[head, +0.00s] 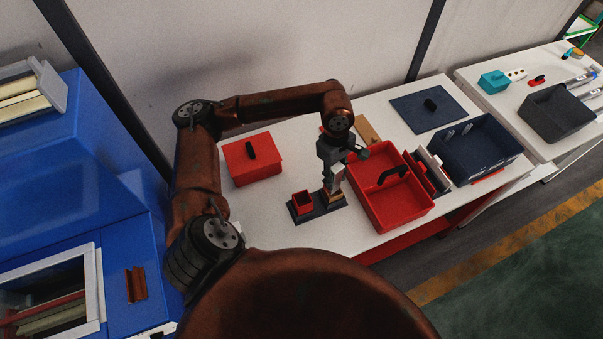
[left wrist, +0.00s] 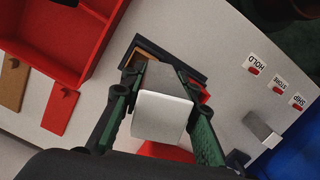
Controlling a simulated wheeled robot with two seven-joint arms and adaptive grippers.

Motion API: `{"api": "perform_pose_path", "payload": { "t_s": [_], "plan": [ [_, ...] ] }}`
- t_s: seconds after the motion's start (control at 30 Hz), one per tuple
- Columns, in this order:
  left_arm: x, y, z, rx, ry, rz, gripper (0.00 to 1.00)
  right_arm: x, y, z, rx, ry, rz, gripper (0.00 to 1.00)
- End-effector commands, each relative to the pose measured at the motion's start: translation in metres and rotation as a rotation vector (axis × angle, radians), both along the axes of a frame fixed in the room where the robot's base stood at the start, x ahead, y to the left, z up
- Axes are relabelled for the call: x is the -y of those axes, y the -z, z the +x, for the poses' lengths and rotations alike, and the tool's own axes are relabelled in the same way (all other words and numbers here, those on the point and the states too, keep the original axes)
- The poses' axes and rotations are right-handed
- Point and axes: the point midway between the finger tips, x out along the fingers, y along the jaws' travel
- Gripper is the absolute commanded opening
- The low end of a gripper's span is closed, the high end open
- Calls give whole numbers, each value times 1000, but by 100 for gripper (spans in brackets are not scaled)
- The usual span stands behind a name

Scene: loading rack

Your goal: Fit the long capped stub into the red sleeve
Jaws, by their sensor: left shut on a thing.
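My left gripper (head: 335,174) is shut on the long capped stub, a grey block with a pale cap; the stub (left wrist: 161,115) fills the middle of the left wrist view between the green fingers. The red sleeve (head: 303,200) stands open-topped on the left of a dark base (head: 318,213). The gripper and stub are to its right, over the tan sleeve (head: 334,198) on the same base. In the left wrist view the stub hides most of the red sleeve (left wrist: 203,93). I cannot tell how high the stub's lower end is. My right gripper is not in view.
A red tray (head: 405,217) with a black handle stands close right of the base. A red lidded box (head: 252,165) is behind left. A blue bin (head: 482,150) is farther right. Labels (left wrist: 256,64) and another pale-capped block (left wrist: 262,130) show in the wrist view.

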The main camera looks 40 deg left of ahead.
Motion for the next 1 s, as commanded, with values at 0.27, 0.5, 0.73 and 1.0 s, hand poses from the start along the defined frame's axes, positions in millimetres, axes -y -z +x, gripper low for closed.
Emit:
{"api": "perform_pose_path", "payload": {
  "t_s": [0.27,0.5,0.73,1.0],
  "plan": [
    [-14,-2,-13,-1,-539,-1,2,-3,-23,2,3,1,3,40],
    [-26,-3,-23,0,-992,-1,2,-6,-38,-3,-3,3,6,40],
    [-37,-4,-33,1,-1421,-1,2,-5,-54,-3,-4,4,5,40],
    [-50,-8,-46,1,-1928,-2,2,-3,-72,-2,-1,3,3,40]
  ]
}}
